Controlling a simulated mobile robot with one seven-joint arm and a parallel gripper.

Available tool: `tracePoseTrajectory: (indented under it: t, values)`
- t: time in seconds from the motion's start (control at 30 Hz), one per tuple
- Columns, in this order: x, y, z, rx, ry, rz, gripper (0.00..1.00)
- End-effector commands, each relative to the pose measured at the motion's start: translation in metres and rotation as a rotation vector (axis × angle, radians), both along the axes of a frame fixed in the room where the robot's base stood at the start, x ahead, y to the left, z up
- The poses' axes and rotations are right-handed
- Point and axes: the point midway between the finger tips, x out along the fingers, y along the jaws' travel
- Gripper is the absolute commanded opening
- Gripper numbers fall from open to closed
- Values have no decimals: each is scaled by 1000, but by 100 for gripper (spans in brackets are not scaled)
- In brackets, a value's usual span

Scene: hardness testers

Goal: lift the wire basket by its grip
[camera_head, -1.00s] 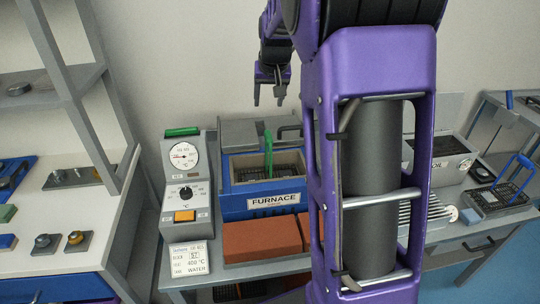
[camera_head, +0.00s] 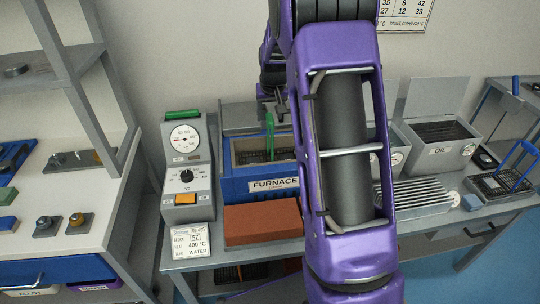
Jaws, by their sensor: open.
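A wire basket (camera_head: 252,156) sits inside the open blue furnace (camera_head: 240,187), with its upright green grip (camera_head: 270,136) rising above the rim. Its lower part is hidden by the furnace wall. My gripper (camera_head: 272,112) is open and empty, pointing down close to the top of the green grip. I cannot tell whether it touches or stands behind it. A second wire basket (camera_head: 497,185) with a blue grip (camera_head: 522,156) stands on the bench at the far right, away from my gripper.
A dial control box (camera_head: 186,165) stands left of the furnace, and a red-brown brick block (camera_head: 262,224) lies in front. My arm hides the furnace's right side. An open oil tank (camera_head: 440,152) and a ribbed metal rack (camera_head: 425,196) stand to the right.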

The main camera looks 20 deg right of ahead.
Motion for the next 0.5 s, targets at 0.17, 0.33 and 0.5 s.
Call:
tracePoseTrajectory:
  t: [0.17,0.33,0.5]
  values:
    - [4,-2,-25,1,4,-1,62]
    - [12,-4,-45,1,1,-2,62]
    - [13,-4,-46,0,0,-1,62]
